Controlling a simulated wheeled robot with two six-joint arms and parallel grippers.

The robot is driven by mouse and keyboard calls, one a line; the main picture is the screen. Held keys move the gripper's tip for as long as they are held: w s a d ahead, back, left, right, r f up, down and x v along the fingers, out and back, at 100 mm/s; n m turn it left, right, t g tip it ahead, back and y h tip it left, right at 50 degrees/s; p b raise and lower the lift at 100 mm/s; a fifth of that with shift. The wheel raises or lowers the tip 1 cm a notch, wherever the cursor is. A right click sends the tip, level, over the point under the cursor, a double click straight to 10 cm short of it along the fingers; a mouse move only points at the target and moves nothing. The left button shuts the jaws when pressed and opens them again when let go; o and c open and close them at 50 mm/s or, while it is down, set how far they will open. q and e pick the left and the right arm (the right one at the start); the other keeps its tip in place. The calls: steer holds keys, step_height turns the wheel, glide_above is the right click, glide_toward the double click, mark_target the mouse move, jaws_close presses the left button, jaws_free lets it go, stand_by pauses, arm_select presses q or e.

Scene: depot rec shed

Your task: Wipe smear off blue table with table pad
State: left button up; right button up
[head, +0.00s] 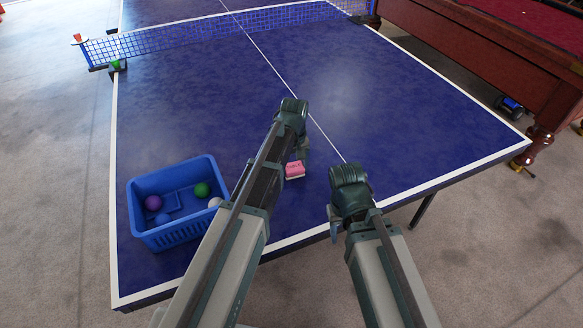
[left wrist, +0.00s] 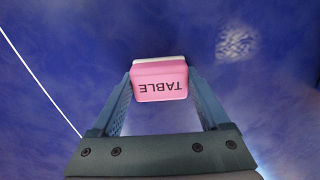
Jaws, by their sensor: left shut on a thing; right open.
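The table pad (head: 294,170) is a small pink block with a pale base, marked TABLE. My left gripper (head: 299,155) is shut on it over the near part of the blue table (head: 400,130). In the left wrist view the pad (left wrist: 160,80) sits between the two fingers, its lettering upside down. I cannot tell whether the pad touches the table. A pale, mottled patch that looks like the smear (left wrist: 237,42) lies beyond the pad to the upper right; I cannot pick it out in the head view. My right gripper (head: 336,228) is open, near the table's near edge.
A blue basket (head: 174,240) with several coloured balls stands on the table's near left corner, left of my left arm. A blue net (head: 215,34) crosses the table farther back. A wooden pool table (head: 490,50) stands at the right. The table's middle is clear.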

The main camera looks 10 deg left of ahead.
arm_select(q)
steer(key=shift+s+a, duration=0.6)
steer(key=shift+a, duration=0.3)
steer(key=shift+s+a, duration=0.55)
steer(key=shift+a, duration=0.3)
steer(key=shift+a, duration=0.1)
steer(key=shift+s+a, duration=0.6)
steer(key=shift+a, duration=0.2)
steer(key=shift+s+a, duration=0.55)
steer(key=shift+a, duration=0.25)
steer(key=shift+s+a, duration=0.55)
steer(key=shift+a, duration=0.3)
steer(key=shift+s+a, duration=0.5)
steer(key=shift+a, duration=0.35)
steer(key=shift+r, duration=0.1)
step_height(320, 180, up, 6)
steer(key=p, duration=0.6)
